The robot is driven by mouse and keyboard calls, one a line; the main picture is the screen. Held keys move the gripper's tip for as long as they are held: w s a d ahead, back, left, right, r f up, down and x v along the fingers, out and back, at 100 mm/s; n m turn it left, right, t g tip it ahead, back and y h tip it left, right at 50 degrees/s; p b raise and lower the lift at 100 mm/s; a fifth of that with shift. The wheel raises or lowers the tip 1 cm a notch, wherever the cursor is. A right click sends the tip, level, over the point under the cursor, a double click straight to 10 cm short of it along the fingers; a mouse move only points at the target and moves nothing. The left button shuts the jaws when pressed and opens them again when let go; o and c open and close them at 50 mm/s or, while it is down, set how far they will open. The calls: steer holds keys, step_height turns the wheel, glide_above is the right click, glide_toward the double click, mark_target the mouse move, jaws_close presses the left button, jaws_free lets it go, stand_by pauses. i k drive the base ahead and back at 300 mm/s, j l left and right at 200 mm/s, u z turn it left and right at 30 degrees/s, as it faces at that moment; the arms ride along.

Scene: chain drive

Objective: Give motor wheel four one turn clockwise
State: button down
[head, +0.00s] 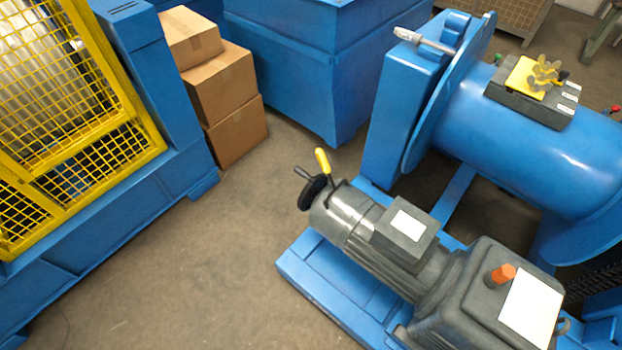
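A grey motor (375,232) lies on a blue base frame at the lower middle of the head view. At its left end is a small black handwheel (312,192), seen nearly edge-on, with a dark grip sticking out to the upper left. A yellow lever (322,162) stands up beside the wheel. No number is readable on the wheel, so I cannot tell if it is wheel four. My gripper does not show in this view.
A grey gearbox (480,300) with an orange cap (502,273) adjoins the motor. A large blue drum (530,150) stands behind. Cardboard boxes (238,130) are stacked by a yellow mesh guard (70,110). The brown floor (215,270) left of the motor is clear.

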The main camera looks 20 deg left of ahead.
mark_target(316, 184)
steer(key=i+j, duration=0.15)
steer(key=j, duration=0.3)
steer(key=i+j, duration=0.15)
steer(key=j, duration=0.35)
steer(key=i+j, duration=0.2)
steer(key=j, duration=0.25)
steer(key=i+j, duration=0.15)
steer(key=j, duration=0.35)
steer(key=i+j+z, duration=0.1)
steer(key=j, duration=0.35)
steer(key=i+j, duration=0.2)
steer(key=j, duration=0.3)
steer(key=i+j, duration=0.15)
steer(key=j, duration=0.3)
steer(key=i+j, duration=0.15)
steer(key=j, duration=0.35)
